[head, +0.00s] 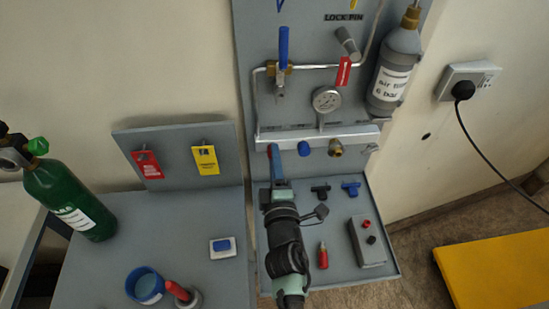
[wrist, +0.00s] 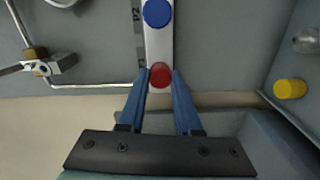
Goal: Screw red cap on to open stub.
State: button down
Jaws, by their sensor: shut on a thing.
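The red cap (wrist: 160,75) is held between the blue fingers of my gripper (wrist: 160,88). It is in front of the left end of the white manifold bar (head: 350,137), near the P1 mark in the wrist view. In the head view my gripper (head: 276,152) covers most of that spot, and only a sliver of red shows beside its fingers. Whether the cap is seated on a stub behind it cannot be seen. A blue cap (head: 304,148) is on the bar to the right. Right of that, a brass stub (head: 335,147) is bare.
A pressure gauge (head: 327,99) and a blue-handled valve (head: 283,50) are above the bar. On the tray below lie black (head: 320,191) and blue (head: 351,188) T-shaped pieces, a red-tipped piece (head: 323,255) and a grey button box (head: 367,242). A green cylinder (head: 70,200) is far left.

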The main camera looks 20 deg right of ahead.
jog(key=c, duration=1)
grip_release()
jog(key=shift+m, duration=0.5)
jog(key=o, duration=0.5)
jog(key=shift+s, duration=0.1)
jog(key=shift+b+v, duration=1.45)
jog(key=shift+v, duration=4.95)
